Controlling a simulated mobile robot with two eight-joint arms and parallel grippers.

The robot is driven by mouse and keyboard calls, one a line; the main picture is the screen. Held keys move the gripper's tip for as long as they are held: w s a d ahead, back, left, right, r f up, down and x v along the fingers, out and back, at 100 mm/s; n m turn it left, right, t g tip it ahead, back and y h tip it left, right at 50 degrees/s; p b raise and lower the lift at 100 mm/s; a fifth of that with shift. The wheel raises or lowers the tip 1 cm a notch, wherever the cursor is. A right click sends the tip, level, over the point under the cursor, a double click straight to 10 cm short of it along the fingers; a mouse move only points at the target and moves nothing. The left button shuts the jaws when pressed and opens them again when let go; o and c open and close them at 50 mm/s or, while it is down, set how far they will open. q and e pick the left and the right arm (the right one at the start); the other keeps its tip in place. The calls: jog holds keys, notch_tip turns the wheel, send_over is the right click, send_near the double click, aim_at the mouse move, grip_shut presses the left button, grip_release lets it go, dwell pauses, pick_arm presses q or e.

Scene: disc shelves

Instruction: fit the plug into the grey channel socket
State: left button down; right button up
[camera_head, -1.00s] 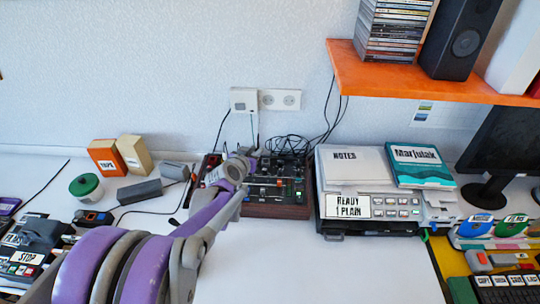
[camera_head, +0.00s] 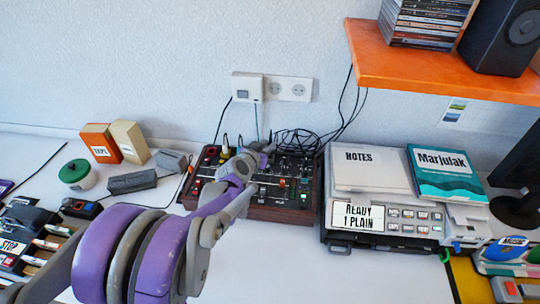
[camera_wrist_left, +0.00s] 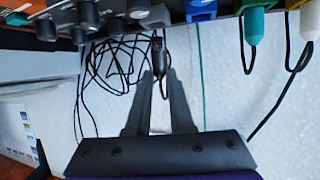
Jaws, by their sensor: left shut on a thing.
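The mixer (camera_head: 283,213), a dark panel with a wooden front, stands against the wall. My left gripper (camera_head: 248,158) is at its back edge. In the left wrist view my left gripper (camera_wrist_left: 160,74) is shut on a slim dark plug (camera_wrist_left: 157,48), its tip pointing at the mixer edge. The grey channel socket (camera_wrist_left: 150,16) is just beyond the tip. I cannot tell whether the tip touches or enters it. A blue socket (camera_wrist_left: 200,9) is beside it, with a green plug (camera_wrist_left: 254,25) and a white plug (camera_wrist_left: 308,22) further right. My right gripper is not in view.
Loose black cables (camera_head: 296,142) lie behind the mixer, below a wall outlet (camera_head: 290,89). A printer (camera_head: 385,222) with a notes pad stands right of the mixer. Boxes (camera_head: 128,142) and a green-lidded jar (camera_head: 78,174) stand left. The orange shelf (camera_head: 430,75) overhangs at upper right.

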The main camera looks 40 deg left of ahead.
pick_arm(q)
notch_tip(320, 180, down, 3)
jog(key=shift+s+r+b, duration=0.15)
jog(key=shift+b, duration=0.75)
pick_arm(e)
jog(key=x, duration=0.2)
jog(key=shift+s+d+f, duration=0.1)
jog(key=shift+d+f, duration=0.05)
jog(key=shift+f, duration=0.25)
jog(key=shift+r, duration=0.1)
pick_arm(q)
jog(key=shift+f, duration=0.2)
jog(key=c, duration=0.8)
grip_release()
